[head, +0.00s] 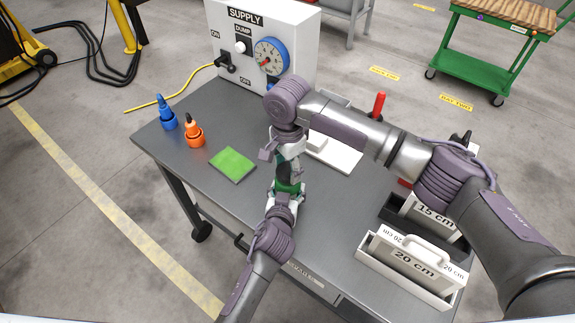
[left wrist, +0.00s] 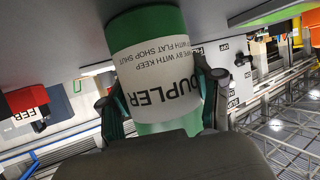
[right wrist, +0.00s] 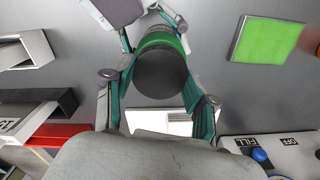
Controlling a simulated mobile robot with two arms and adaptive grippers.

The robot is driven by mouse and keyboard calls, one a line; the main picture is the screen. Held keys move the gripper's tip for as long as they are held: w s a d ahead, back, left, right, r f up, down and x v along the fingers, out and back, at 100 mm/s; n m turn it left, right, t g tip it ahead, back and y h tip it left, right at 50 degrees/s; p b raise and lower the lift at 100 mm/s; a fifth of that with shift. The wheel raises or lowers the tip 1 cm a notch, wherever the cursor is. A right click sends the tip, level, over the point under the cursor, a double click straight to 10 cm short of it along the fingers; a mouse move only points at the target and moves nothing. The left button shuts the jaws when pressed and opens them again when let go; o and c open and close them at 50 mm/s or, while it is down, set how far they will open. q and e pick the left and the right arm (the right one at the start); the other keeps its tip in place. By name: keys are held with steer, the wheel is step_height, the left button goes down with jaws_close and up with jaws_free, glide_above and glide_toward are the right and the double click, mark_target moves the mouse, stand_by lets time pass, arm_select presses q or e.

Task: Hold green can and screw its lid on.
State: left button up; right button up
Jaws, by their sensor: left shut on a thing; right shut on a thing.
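The green can (head: 288,186) stands near the front edge of the grey table in the head view, between my two grippers. In the left wrist view the can (left wrist: 158,60), with a white label, sits between the fingers of my left gripper (left wrist: 158,95), which is shut on it. My right gripper (head: 288,160) comes from above. In the right wrist view my right gripper (right wrist: 160,100) has its fingers around the black lid (right wrist: 160,75), in line with the can's green top (right wrist: 160,42). I cannot tell how tightly the lid sits on the can.
A green pad (head: 232,163) lies left of the can. A blue bottle (head: 166,113) and an orange bottle (head: 194,132) stand at the table's left. The supply box (head: 245,62) is at the back. A box marked 20 cm (head: 410,265) stands at the right.

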steer(key=shift+f, duration=0.55)
steer(key=m, duration=0.4)
steer(key=shift+a+m, duration=0.15)
steer(key=shift+m, duration=0.25)
steer(key=m, duration=0.2)
steer(key=shift+m, duration=0.3)
steer(key=m, duration=0.5)
steer(key=shift+a, duration=0.15)
steer(key=shift+w+a+r+m, duration=0.1)
steer(key=shift+a+r+m, duration=0.1)
steer(key=shift+m, duration=0.8)
steer(key=shift+d+m, duration=0.1)
steer(key=shift+m, duration=0.8)
steer(key=shift+d+f+m, duration=0.15)
steer(key=shift+d+m, duration=0.2)
steer(key=shift+m, duration=0.05)
